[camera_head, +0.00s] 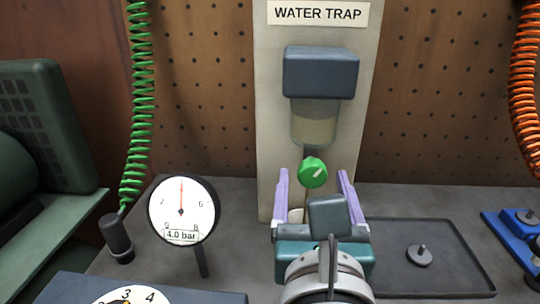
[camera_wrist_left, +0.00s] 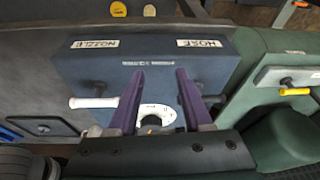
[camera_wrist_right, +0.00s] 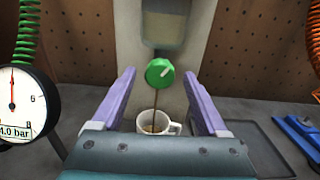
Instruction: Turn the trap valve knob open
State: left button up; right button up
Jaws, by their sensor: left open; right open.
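The green round valve knob (camera_head: 313,172) sits below the water trap's clear bowl (camera_head: 314,124), which holds murky liquid. The knob's pale mark slants up to the right. My right gripper (camera_head: 312,178) is open, its purple fingers left and right of the knob. In the right wrist view the knob (camera_wrist_right: 160,73) appears between the fingertips with gaps on both sides; I cannot tell how far ahead it is. A thin brown line runs below it to a white cup (camera_wrist_right: 155,128) with brown liquid. My left gripper (camera_wrist_left: 160,72) is open, seen only in the left wrist view.
A pressure gauge (camera_head: 182,212) reading 4.0 bar stands left of the trap. A dark tray (camera_head: 455,265) with a small knobbed piece lies right. In the left wrist view, a blue box (camera_wrist_left: 205,68) labelled NOZZLE and HOSE has a white dial by the left fingers.

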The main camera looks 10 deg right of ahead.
jog(key=shift+w+d, duration=0.1)
jog(key=shift+w, duration=0.2)
grip_shut()
dwell(0.5)
